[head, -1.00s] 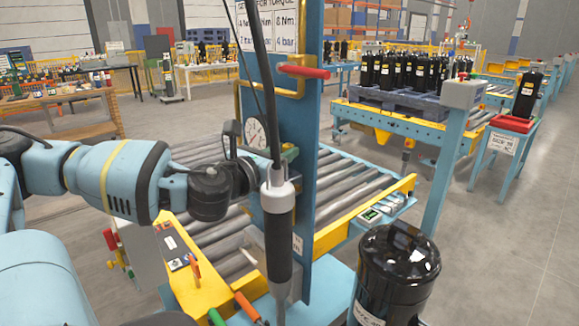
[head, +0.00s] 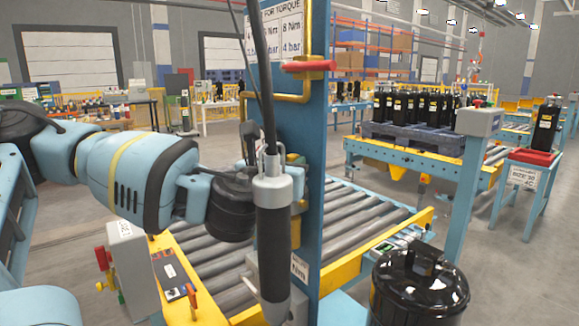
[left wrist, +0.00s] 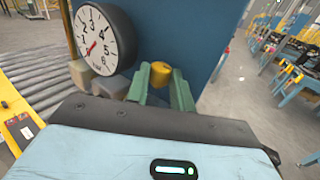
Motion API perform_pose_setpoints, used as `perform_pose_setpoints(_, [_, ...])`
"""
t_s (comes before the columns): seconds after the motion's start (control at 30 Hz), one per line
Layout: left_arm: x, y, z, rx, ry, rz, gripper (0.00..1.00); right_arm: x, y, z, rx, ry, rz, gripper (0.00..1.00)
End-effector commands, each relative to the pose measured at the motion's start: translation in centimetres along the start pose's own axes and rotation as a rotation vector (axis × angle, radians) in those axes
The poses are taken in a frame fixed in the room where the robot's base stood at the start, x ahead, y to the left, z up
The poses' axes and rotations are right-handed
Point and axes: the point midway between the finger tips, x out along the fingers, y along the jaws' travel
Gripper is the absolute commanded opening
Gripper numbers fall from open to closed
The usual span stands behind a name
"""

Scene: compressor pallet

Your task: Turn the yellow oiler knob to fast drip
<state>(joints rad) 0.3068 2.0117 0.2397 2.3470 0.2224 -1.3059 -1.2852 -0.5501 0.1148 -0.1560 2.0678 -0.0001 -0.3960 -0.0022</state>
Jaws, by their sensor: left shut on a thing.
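The yellow oiler knob (left wrist: 161,72) shows in the left wrist view, against the blue post. My left gripper (left wrist: 162,84) has its two green fingers on either side of the knob and is shut on it. A white pressure gauge (left wrist: 104,40) with a red needle sits just left of the fingers. In the head view my left arm reaches in from the left. Its fingers and the knob are largely hidden behind the hanging tool, so the knob's setting cannot be read. My right gripper is not in view.
A grey and black tool (head: 272,215) hangs on a cable in front of the blue post (head: 318,120). A red handle (head: 308,66) sticks out above. A roller conveyor (head: 365,215) runs behind, and a black compressor (head: 418,285) stands at the lower right.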

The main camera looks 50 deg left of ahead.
Motion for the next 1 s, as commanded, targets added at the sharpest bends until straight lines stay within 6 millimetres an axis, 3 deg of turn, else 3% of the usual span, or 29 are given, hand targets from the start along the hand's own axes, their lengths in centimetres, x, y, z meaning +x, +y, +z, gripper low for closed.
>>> perform_pose_setpoints(0.17, [0.0,0.0,-0.2,0.001,0.005,-0.001,0.01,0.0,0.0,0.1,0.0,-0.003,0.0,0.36])
perform_pose_setpoints(0.2, [0.0,0.0,-0.2,0.001,0.005,-0.001,0.26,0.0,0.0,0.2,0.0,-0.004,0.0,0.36])
perform_pose_setpoints(0.27, [0.0,0.0,-0.1,0.001,0.004,-0.001,0.32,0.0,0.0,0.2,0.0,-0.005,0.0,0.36])
perform_pose_setpoints(0.6, [-0.3,0.0,0.0,-0.001,0.001,-0.001,0.32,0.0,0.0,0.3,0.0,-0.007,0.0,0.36])
perform_pose_setpoints(0.8, [-2.7,0.0,0.0,-0.002,0.001,-0.003,0.32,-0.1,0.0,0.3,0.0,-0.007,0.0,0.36])
perform_pose_setpoints(1.0, [-3.9,-0.1,-0.4,-0.003,0.002,0.0,0.32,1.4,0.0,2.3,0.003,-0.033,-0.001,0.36])
